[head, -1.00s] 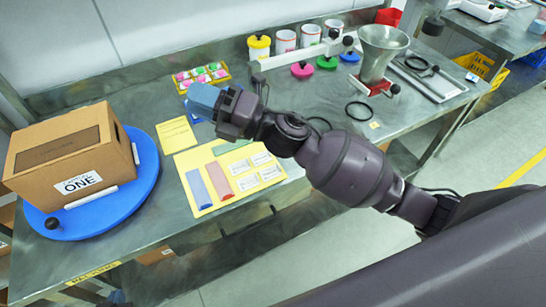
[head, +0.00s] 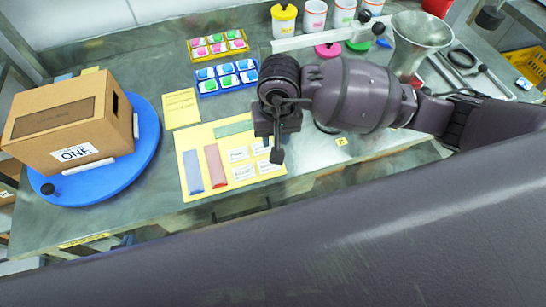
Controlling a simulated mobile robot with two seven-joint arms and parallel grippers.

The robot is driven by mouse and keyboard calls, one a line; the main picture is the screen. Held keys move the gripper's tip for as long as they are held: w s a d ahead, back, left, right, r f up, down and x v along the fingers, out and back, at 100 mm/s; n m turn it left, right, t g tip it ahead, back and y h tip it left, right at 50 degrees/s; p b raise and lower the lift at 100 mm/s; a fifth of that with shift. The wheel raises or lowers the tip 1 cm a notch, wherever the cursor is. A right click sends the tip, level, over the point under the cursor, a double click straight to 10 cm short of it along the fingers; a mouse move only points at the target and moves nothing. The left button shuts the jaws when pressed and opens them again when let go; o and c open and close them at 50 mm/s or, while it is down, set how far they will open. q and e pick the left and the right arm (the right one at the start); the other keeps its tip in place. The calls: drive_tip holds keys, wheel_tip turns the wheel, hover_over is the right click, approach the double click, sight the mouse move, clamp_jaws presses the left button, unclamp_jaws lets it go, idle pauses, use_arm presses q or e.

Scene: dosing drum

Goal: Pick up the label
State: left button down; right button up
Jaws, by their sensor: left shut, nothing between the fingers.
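Several small white labels with print, too small to read, lie on the right part of a yellow sheet (head: 222,190). One is the upper left label (head: 238,154), with a lower left label (head: 243,173) and a lower right label (head: 268,166) near it. The upper right label (head: 260,148) is partly hidden by my left gripper (head: 277,156). That gripper points down over the sheet's right edge, shut and empty. I cannot tell its exact height above the labels. My right gripper is not in view.
Blue (head: 192,172), red (head: 215,166) and green (head: 233,129) strips lie on the sheet. A cardboard box (head: 65,125) sits on a blue turntable (head: 148,150) at left. A blue tray (head: 228,92) and yellow tray (head: 192,56) stand behind. A metal funnel (head: 420,38) stands at back right.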

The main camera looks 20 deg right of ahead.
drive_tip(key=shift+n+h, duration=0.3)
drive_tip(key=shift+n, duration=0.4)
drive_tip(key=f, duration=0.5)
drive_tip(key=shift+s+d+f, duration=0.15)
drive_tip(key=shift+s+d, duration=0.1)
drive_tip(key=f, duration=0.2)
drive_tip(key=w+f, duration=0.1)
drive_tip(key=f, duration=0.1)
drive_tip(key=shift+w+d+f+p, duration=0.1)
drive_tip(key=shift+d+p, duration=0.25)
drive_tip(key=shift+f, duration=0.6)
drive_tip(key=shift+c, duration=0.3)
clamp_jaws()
